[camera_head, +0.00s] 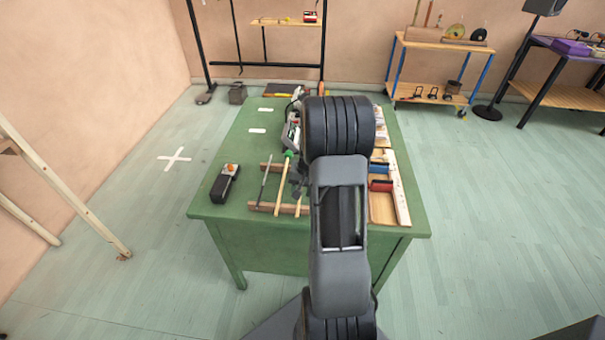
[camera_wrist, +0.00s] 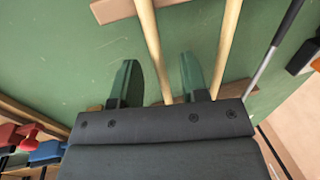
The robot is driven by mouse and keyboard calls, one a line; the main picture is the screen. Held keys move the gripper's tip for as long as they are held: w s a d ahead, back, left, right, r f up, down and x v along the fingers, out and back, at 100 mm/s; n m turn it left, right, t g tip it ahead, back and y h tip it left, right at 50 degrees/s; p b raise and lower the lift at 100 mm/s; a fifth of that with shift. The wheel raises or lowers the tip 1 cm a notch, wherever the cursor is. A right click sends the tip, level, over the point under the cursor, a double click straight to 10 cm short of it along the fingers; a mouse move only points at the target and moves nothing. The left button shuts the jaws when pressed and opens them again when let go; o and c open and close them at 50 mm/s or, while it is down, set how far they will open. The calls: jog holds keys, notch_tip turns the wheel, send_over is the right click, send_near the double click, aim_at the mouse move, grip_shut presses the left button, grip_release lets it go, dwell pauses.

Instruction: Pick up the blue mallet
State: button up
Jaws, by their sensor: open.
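No blue mallet head shows in either view. In the wrist view, my gripper (camera_wrist: 159,78) is open, with its two greenish fingertips on either side of a pale wooden stick (camera_wrist: 149,35). The stick's head is out of view, so I cannot tell its colour. A second wooden stick (camera_wrist: 227,40) lies to the right, outside the fingers, and a thin grey rod (camera_wrist: 274,48) lies beyond it. In the head view, a green-headed mallet (camera_head: 283,184) and the dark rod (camera_head: 264,182) lie across wooden bars; my arm hides much of the area.
The green table (camera_head: 228,188) carries a black box with an orange knob (camera_head: 225,183) at left. A wooden tray (camera_head: 383,210) at right holds blue (camera_head: 380,168) and red (camera_head: 381,185) pieces. The bars (camera_head: 262,206) support the sticks. The table's left side is mostly clear.

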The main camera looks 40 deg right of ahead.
jog(key=shift+f, duration=0.3)
grip_shut()
dwell(0.3)
